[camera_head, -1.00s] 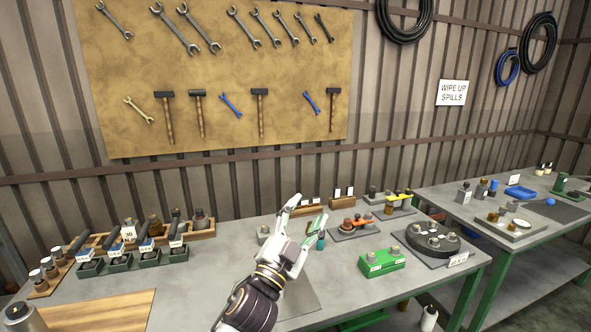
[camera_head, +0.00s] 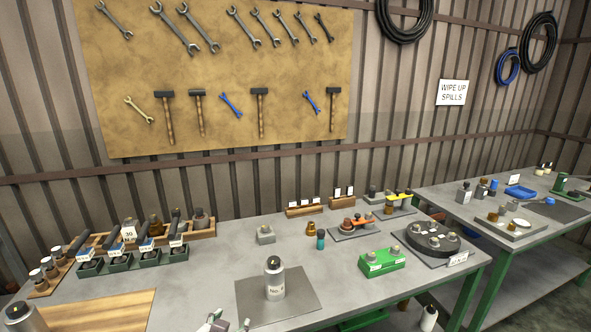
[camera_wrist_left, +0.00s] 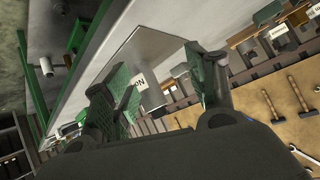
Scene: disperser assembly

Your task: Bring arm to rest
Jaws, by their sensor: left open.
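My left gripper (camera_head: 228,323) shows only as fingertips at the bottom edge of the head view, below the grey mat (camera_head: 250,302). In the left wrist view my left gripper (camera_wrist_left: 148,70) has its two green-padded fingers spread apart with no object held between them. A grey bottle (camera_head: 275,282) with a dark top stands upright on the mat, apart from the gripper. The rest of my left arm is out of the head view. My right gripper is not in view.
The workbench (camera_head: 220,262) has bare room around the mat. Green racks (camera_head: 133,262) and a wooden board (camera_head: 95,310) lie at the left. A green block (camera_head: 382,262) and a dark round fixture (camera_head: 433,240) stand at the right. A small teal-and-black bottle (camera_head: 320,240) stands behind the mat.

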